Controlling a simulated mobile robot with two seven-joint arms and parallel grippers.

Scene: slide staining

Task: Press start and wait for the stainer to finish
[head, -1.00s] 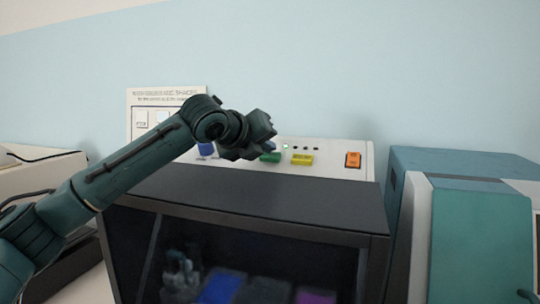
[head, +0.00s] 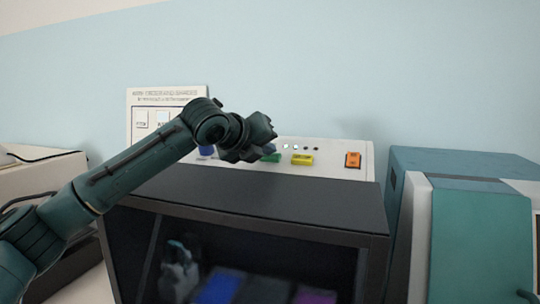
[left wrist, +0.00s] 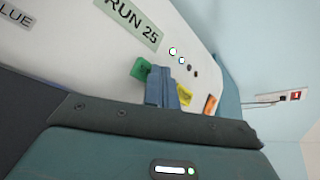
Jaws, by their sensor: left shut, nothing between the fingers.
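The stainer is a dark cabinet (head: 270,205) with a white control panel (head: 335,165) behind its top. The panel carries a green button (head: 271,158), a yellow button (head: 302,160), an orange button (head: 352,160) and a partly hidden blue one (head: 206,152). Two of the small indicator lights (head: 290,147) are lit; the others are dark. My left gripper (head: 262,138) is shut and empty over the panel, partly covering the green button. In the left wrist view its fingers (left wrist: 161,87) are beside the green button (left wrist: 139,68); contact cannot be told. My right gripper is out of view.
A teal and white machine (head: 480,230) stands close on the right, a pale machine (head: 40,175) on the left. A white sign (head: 165,98) stands behind the panel. Blue and purple trays (head: 316,295) show dimly inside the cabinet.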

